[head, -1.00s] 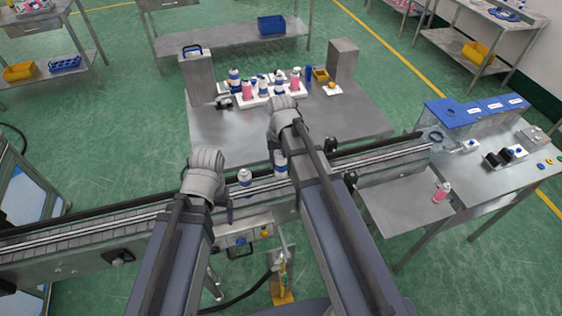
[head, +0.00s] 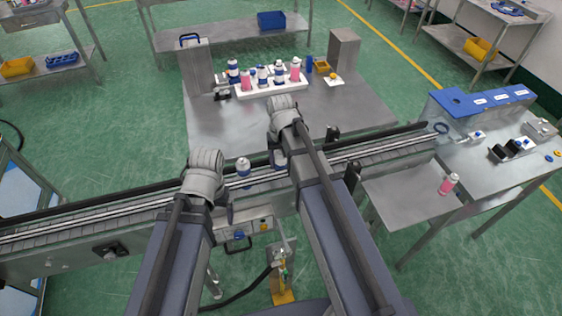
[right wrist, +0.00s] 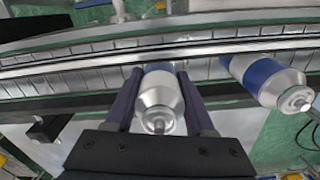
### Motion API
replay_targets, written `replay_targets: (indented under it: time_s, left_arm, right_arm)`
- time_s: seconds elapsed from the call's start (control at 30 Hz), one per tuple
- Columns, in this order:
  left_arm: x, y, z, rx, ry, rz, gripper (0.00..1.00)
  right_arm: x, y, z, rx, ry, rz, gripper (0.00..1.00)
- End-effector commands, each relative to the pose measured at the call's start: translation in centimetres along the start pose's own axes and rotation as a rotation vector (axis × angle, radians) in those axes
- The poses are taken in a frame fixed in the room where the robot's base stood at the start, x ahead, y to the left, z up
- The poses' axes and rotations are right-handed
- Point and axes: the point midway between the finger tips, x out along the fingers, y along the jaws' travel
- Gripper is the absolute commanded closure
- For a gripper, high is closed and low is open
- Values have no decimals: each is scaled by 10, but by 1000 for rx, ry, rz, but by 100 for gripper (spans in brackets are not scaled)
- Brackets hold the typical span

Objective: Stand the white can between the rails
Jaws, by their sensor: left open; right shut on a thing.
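My right gripper (right wrist: 165,95) is shut on the white can (right wrist: 160,98), whose silvery shoulder and nozzle end point toward the wrist camera. The held can is over or at the conveyor rails (right wrist: 100,60); I cannot tell whether it touches the belt. In the head view the right gripper (head: 280,162) and arm hide most of it. A second can with a blue band (head: 243,167) stands on the conveyor to its left; it also shows at the right in the right wrist view (right wrist: 266,80). My left gripper (head: 228,203) is open and empty at the conveyor's near side.
Behind the conveyor, a steel table (head: 220,125) bears a white tray (head: 247,94) of several cans between two grey blocks. A pink can (head: 448,184) stands on the right side shelf. A blue-topped station (head: 470,105) is at the conveyor's right end. The belt left of my arms is clear.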

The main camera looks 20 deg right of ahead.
Motion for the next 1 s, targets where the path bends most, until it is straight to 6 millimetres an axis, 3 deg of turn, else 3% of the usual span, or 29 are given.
replay_targets:
  time_s: [1.0]
  left_arm:
    - [6,0,0,0,0,0,10]
  right_arm:
    - [6,0,0,0,0,0,100]
